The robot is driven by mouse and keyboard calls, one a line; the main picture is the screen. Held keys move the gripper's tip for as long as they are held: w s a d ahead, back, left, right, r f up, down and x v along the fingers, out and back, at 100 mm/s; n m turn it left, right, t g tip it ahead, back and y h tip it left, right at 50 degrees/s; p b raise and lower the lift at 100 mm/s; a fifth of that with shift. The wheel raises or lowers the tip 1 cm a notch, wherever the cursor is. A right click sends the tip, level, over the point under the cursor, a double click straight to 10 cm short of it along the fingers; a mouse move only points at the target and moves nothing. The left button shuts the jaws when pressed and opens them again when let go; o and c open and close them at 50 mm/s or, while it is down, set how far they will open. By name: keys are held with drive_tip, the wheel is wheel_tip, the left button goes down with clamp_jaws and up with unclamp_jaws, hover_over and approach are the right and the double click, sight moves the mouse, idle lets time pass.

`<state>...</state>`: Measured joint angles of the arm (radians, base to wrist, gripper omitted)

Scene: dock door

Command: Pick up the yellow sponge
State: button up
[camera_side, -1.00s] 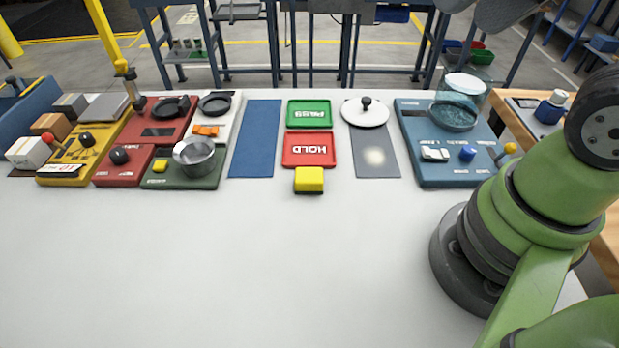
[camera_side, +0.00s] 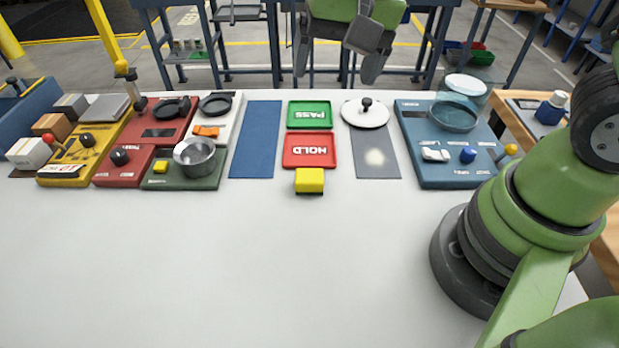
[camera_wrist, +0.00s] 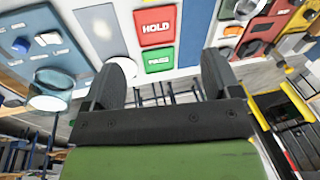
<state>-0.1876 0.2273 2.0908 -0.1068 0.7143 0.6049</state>
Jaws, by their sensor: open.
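The yellow sponge (camera_side: 309,180) is a small block on the white table, at the near edge of the red HOLD tray (camera_side: 309,150). My gripper (camera_side: 338,76) hangs at the top of the side view, above the far edge of the table, well away from the sponge. Its two dark fingers are spread apart with nothing between them. In the wrist view my gripper (camera_wrist: 160,80) is open, with the HOLD tray (camera_wrist: 155,27) and the green PASS tray (camera_wrist: 159,60) beyond the fingers. I cannot make out the sponge in the wrist view.
A blue mat (camera_side: 256,140) lies left of the trays, and a grey mat (camera_side: 376,158) with a white lid (camera_side: 365,112) lies right. A metal pot (camera_side: 195,156) stands on the left panels. A blue panel (camera_side: 440,174) is at right. The near table is clear.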

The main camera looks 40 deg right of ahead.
drive_tip(key=m+g, duration=0.1)
drive_tip(key=g, duration=0.1)
approach(309, 175)
drive_tip(key=shift+h, duration=0.5)
drive_tip(key=f, duration=0.2)
drive_tip(key=a+f, duration=0.1)
drive_tip(key=f, duration=0.1)
drive_tip(key=shift+a+f, duration=0.15)
drive_tip(key=shift+f, duration=0.25)
drive_tip(key=f, duration=0.5)
drive_tip(key=shift+d+f, duration=0.2)
drive_tip(key=shift+f, duration=0.1)
drive_tip(key=c, duration=1)
